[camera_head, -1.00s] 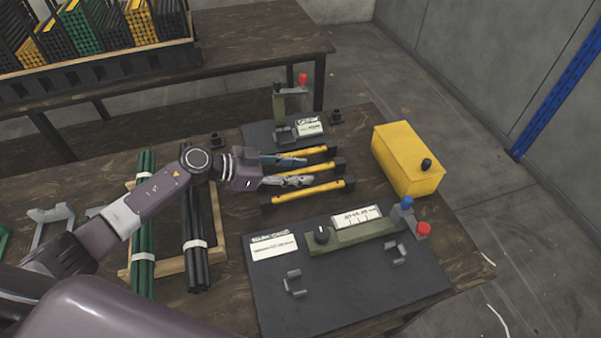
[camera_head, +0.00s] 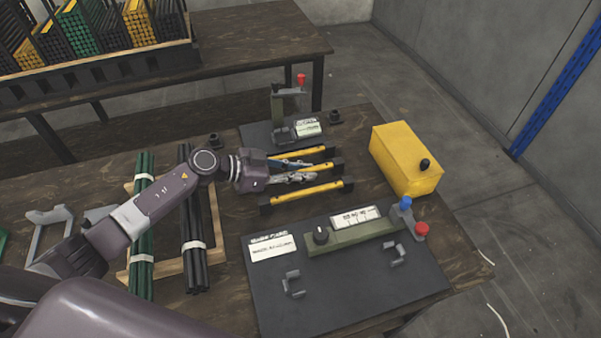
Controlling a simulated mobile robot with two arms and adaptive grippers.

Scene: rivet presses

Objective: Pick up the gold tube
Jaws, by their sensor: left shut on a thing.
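Three gold tubes with black ends lie side by side on the near table: a far one (camera_head: 318,151), a middle one (camera_head: 326,166) and a near one (camera_head: 308,194). My left gripper (camera_head: 310,169) reaches in from the left, with its fingers on either side of the middle gold tube and shut on it. The hand and fingers hide the left part of that tube. The tube still lies low, in line with the other two. My right gripper is not in view.
A yellow box (camera_head: 402,160) stands right of the tubes. A dark press board (camera_head: 350,285) lies in front and a smaller press (camera_head: 288,103) stands behind. Bundles of green rods (camera_head: 144,220) and black rods (camera_head: 193,220) lie in a wooden frame under my left arm.

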